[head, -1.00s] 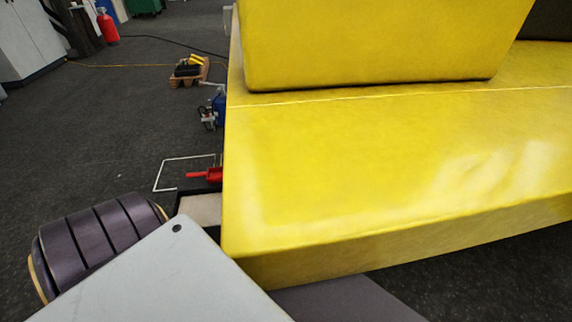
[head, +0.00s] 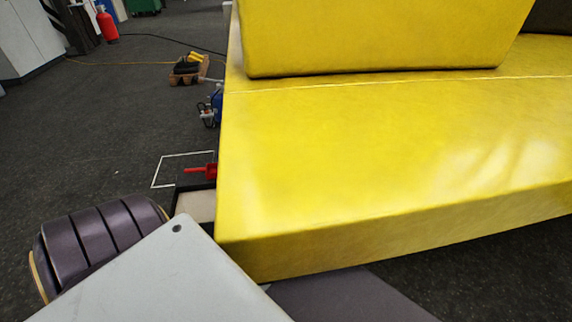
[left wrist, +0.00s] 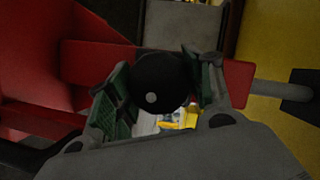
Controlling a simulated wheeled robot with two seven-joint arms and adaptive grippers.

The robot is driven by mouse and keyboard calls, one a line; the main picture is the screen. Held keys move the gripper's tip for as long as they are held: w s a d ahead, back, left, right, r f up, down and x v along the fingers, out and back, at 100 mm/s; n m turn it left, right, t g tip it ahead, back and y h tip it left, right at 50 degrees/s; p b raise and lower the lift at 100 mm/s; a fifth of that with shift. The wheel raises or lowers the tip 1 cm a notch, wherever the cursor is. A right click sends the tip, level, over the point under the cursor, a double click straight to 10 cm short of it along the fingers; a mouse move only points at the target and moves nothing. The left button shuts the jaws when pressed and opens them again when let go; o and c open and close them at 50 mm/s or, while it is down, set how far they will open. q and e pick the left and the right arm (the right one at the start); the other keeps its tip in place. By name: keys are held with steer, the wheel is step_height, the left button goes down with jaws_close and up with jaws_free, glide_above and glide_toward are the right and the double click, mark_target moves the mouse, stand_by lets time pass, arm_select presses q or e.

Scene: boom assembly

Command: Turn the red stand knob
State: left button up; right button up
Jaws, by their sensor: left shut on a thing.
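In the left wrist view, a round black knob (left wrist: 160,84) with a pale dot sits in front of the red stand (left wrist: 92,62). My left gripper (left wrist: 162,78) is shut on the knob, with green-padded fingers on its left and right sides. A grey rod runs out to the right of the red part behind the knob. In the head view, a small red part (head: 203,171) shows beside the yellow boom's left edge; the knob and my left gripper cannot be made out there. My right gripper is in neither view.
The large yellow boom (head: 390,150) fills the right of the head view. A white outline (head: 165,158) is marked on the dark floor near the red part. A tray with black and yellow items (head: 187,72) and a red extinguisher (head: 107,25) stand farther back. The left floor is mostly clear.

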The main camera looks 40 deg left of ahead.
arm_select(q)
steer(key=m+t+b, duration=0.1)
steer(key=m, duration=0.1)
steer(key=shift+m, duration=0.4)
steer(key=shift+m+t+h, duration=0.3)
steer(key=shift+m+t, duration=0.6)
steer(key=shift+m, duration=1)
steer(key=shift+f, duration=0.1)
steer(key=shift+d, duration=0.1)
steer(key=o, duration=1)
steer(key=shift+o, duration=0.2)
steer(key=v, duration=1.2)
steer(key=shift+s, duration=0.1)
